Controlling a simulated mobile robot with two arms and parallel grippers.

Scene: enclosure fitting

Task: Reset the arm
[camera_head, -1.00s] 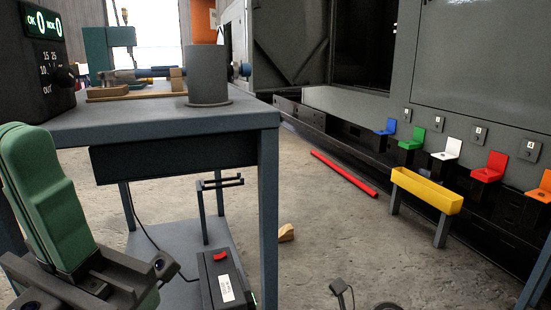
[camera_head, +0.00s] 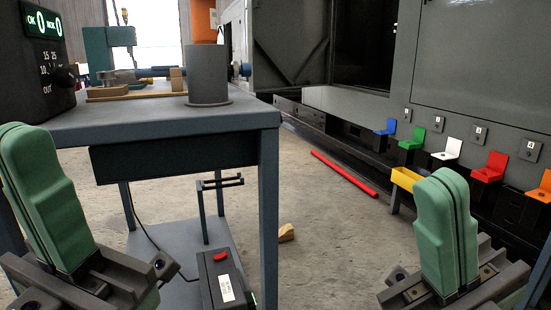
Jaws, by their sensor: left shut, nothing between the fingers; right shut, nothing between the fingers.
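My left gripper (camera_head: 48,195) is at the lower left of the head view, its green fingers pointing up and pressed together with nothing between them. It is in front of the table's left part and apart from it. My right gripper (camera_head: 447,232) is at the lower right, also with green fingers up and shut, empty.
A grey table (camera_head: 180,122) at the left carries a grey cylinder (camera_head: 208,76) and a dark display box (camera_head: 45,60). A red bar (camera_head: 343,174) lies on the floor. Coloured brackets, including a white one (camera_head: 447,150), line the enclosure at right.

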